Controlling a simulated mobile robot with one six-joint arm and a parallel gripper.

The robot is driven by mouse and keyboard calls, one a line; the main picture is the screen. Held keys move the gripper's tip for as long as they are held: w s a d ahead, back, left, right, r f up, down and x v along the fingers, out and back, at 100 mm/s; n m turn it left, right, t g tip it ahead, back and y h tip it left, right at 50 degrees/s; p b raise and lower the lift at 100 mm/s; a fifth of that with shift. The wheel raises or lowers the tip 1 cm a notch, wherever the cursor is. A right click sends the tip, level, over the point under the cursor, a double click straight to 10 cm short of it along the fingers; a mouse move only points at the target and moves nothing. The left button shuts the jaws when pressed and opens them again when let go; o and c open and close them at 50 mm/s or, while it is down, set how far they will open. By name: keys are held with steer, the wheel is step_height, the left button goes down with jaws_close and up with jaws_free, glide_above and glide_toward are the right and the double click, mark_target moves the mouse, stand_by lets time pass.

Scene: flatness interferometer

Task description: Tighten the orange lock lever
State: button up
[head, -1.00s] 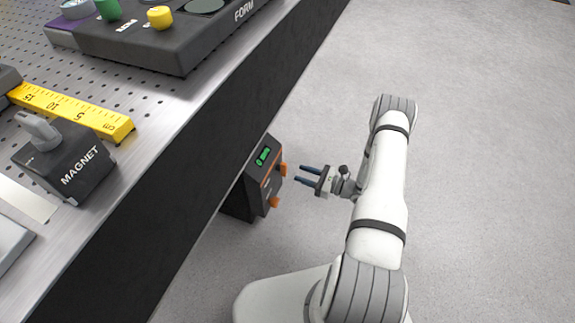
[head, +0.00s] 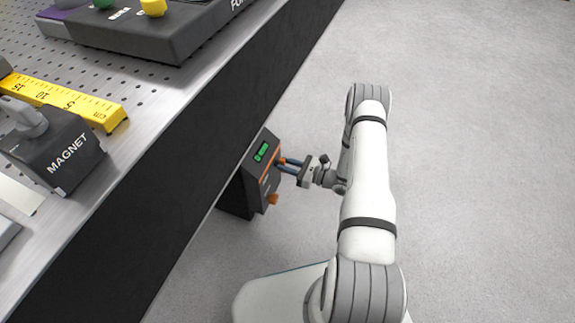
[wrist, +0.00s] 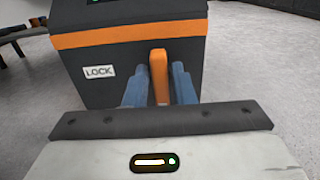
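The orange lock lever (wrist: 158,76) stands upright on the face of a dark control box (wrist: 100,80), right of a white LOCK label (wrist: 99,71).
A second orange knob (head: 273,199) sits lower on the box, below my gripper. A green display (head: 262,152) is on the box. The bench with a dark side (head: 170,190) overhangs at left, carrying a MAGNET block (head: 60,150) and a yellow ruler (head: 70,102). The grey floor at right is clear.

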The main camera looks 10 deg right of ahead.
jaws_close()
steer(key=shift+n, duration=0.3)
steer(key=shift+s+a+f+n+b, duration=0.15)
steer(key=shift+n+b, duration=0.5)
steer(key=shift+n, duration=2.15)
steer(key=shift+s+f+n+b, duration=0.25)
steer(key=shift+n+b, duration=0.35)
steer(key=shift+n, duration=2.2)
steer(key=shift+s+a+f+n+b, duration=0.15)
steer(key=shift+n+b, duration=0.5)
steer(key=shift+n, duration=2.15)
steer(key=o, duration=0.5)
jaws_free()
steer(key=shift+w, duration=0.1)
